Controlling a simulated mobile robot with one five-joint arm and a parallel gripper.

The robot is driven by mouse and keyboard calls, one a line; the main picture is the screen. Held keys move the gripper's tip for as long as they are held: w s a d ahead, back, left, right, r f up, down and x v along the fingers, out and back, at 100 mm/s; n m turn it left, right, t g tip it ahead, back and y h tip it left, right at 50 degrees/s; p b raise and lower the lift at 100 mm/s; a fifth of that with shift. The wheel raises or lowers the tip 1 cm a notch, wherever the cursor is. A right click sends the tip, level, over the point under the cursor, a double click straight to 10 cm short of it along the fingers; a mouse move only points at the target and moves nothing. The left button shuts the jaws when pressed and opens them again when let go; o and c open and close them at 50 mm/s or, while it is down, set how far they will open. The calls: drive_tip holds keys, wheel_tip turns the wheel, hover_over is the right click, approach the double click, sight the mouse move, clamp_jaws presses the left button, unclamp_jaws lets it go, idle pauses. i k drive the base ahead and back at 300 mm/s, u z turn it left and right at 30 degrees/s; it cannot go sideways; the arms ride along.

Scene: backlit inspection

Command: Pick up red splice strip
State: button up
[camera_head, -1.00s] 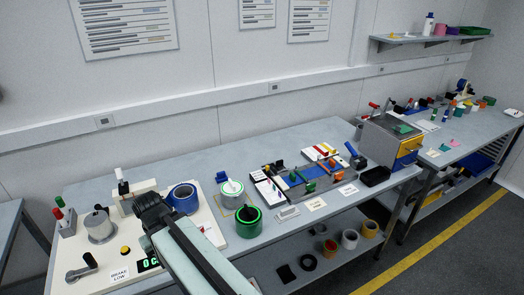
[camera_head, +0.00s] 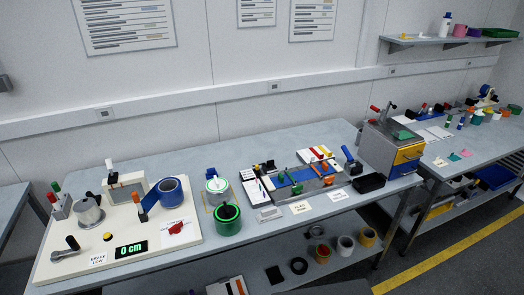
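A white tray (camera_head: 305,157) at the back right of the near bench holds small red and yellow strips. A red strip (camera_head: 317,153) lies among them; it is small, and I cannot tell exactly how the strips lie. Another red piece (camera_head: 180,228) with an uneven outline lies on a white label at the right of the cream board; I cannot tell whether it is a strip. My gripper is not in view, so its state is hidden.
The cream board (camera_head: 75,262) carries a crank, a display reading 0 cm and a blue roll (camera_head: 170,192). Green-rimmed pots (camera_head: 228,222), a grey fixture (camera_head: 290,190) and a black tray (camera_head: 369,183) stand to the right. The bench's back strip is mostly clear.

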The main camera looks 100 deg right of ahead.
sight(316, 151)
drive_tip(key=u, duration=0.2)
drive_tip(key=k, duration=2.95)
drive_tip(key=z, duration=1.1)
drive_tip(key=i, duration=1.5)
drive_tip(key=u, duration=0.05)
